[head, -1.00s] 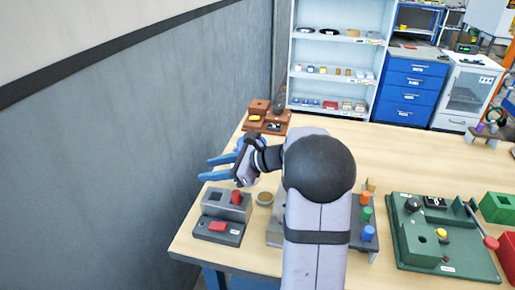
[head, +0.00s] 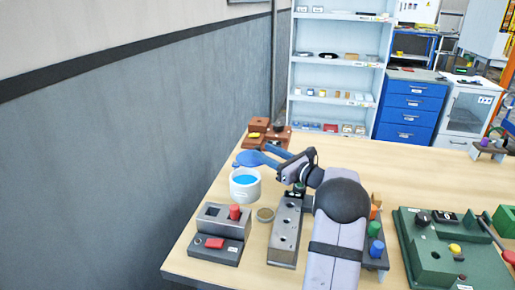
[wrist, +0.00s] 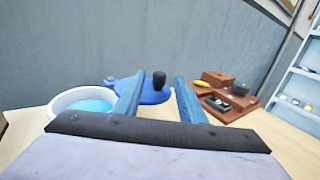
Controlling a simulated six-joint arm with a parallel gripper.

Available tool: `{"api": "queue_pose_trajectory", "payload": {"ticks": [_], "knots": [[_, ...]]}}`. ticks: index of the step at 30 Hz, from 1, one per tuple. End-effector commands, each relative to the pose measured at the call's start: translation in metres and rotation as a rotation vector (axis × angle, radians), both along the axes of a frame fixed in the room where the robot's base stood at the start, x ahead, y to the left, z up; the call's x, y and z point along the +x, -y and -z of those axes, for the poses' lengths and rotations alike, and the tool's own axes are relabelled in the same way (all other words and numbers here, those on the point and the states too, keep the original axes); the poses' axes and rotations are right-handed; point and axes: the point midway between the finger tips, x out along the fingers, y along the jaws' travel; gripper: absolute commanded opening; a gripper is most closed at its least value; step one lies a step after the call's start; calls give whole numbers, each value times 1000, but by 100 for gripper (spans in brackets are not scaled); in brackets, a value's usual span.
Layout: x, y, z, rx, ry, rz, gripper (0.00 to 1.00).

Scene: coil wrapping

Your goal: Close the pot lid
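The white round pot (head: 245,190) stands open on the table, with blue inside; its rim shows at the left of the wrist view (wrist: 62,103). The blue lid (head: 246,159) is off the pot, just behind it in the head view. In the wrist view the lid (wrist: 150,96) carries an upright black knob (wrist: 159,79). My gripper (head: 264,153) is open over the lid. In the wrist view its two blue fingers (wrist: 160,80) stand apart on either side of the knob, with gaps visible. I cannot tell how far the fingertips are from it.
A brown block fixture (head: 268,134) stands near the wall, right of the lid in the wrist view. A grey fixture with red parts (head: 218,238), a small tan ring (head: 265,215) and a grey plate with holes (head: 286,235) are in front. A green board (head: 440,255) is right.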

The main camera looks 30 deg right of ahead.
Motion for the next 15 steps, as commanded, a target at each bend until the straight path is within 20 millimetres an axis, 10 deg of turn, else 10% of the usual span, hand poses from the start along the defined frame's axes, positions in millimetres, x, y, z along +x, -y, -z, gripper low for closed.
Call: {"api": "queue_pose_trajectory", "payload": {"ticks": [15], "knots": [[42, -10, 0, 1, -1, 0, 37]]}}
